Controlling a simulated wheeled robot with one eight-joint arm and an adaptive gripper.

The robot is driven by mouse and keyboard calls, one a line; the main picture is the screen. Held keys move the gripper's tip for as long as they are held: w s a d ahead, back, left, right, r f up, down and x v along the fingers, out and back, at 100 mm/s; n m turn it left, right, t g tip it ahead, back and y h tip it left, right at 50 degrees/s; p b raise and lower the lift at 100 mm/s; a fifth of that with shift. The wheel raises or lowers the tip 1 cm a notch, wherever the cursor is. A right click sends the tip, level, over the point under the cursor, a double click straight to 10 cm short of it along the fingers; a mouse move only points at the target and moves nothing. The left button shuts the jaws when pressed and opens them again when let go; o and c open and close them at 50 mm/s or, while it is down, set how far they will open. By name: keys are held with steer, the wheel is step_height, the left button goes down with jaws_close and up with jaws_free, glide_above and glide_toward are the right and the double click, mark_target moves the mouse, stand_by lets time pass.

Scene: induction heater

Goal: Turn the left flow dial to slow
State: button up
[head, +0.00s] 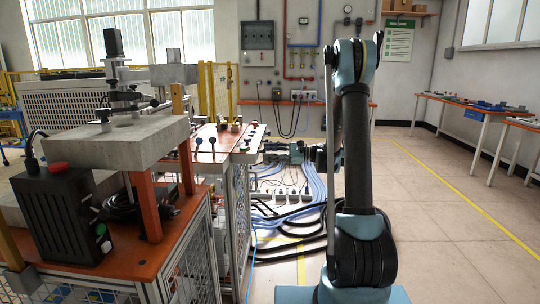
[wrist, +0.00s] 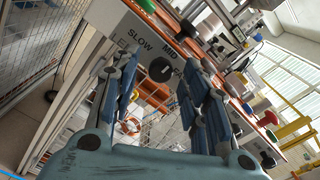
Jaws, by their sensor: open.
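The left flow dial (wrist: 160,69) is a round black knob on a pale panel face in the wrist view. Printed SLOW (wrist: 140,40) and MID (wrist: 168,47) stand above it, with a third label partly hidden by a finger at its right. A small pale mark shows on the knob; I cannot tell surely which label it points to. My gripper (wrist: 163,75) is open, its blue fingers either side of the dial in the picture; contact cannot be judged. In the head view my gripper (head: 272,151) is beside the console's right end; the dial is hidden there.
The heavy block stand (head: 120,145) and a black box (head: 60,215) are at left. Cables and hoses (head: 290,215) lie on the floor beneath my arm. The floor at right is clear.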

jaws_close()
steer(key=shift+n, duration=0.3)
steer(key=n, duration=1.1)
stand_by(0.4)
steer(key=shift+n, duration=0.3)
